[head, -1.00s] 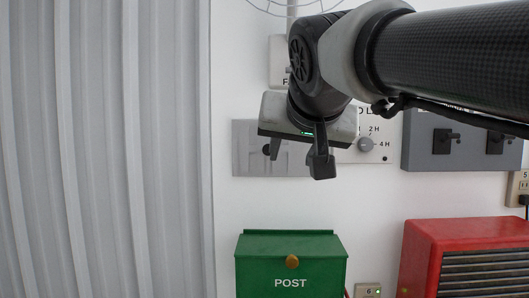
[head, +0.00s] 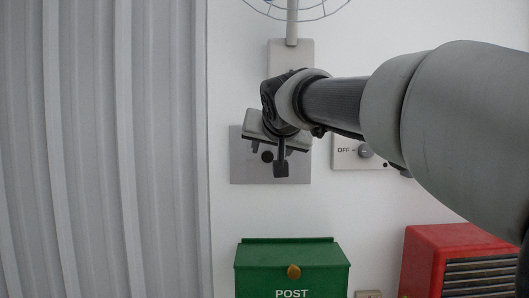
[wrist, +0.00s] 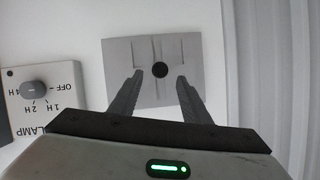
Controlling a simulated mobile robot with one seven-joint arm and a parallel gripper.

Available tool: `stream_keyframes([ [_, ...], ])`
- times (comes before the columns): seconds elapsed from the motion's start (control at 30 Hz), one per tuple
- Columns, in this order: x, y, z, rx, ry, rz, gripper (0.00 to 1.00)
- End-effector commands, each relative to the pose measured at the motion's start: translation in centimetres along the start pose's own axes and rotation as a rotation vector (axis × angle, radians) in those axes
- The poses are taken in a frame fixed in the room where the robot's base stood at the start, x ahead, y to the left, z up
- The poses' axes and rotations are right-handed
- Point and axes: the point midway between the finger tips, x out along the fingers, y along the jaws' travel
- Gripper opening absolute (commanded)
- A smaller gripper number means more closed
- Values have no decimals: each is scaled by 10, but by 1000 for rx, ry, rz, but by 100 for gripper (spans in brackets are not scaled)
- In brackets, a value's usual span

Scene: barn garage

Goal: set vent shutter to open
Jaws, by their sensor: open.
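My gripper (wrist: 159,75) is open and empty.
A lamp timer dial (head: 365,151) is on the wall just right of the plate. A green POST box (head: 292,262) and a red slatted unit (head: 430,240) are below. A grey corrugated panel (head: 100,150) fills the left side. A wire-guarded fixture (head: 292,28) is above.

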Motion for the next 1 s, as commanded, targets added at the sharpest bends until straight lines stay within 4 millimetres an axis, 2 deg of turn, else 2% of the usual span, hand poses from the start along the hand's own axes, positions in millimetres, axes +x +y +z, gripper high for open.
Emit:
stream_keyframes([
  [0.1, 23, 0, 0, 0, -2, 1, 43],
  [0.3, 44, 0, -1, 1, 0, 1, 43],
  [0.67, 49, 0, 0, 1, 1, 0, 43],
  [0.9, 49, 0, 0, 1, 0, 0, 4],
  [0.93, 49, 0, 0, 1, 0, 0, 0],
  [1.0, 49, 0, 0, 1, 0, 0, 0],
])
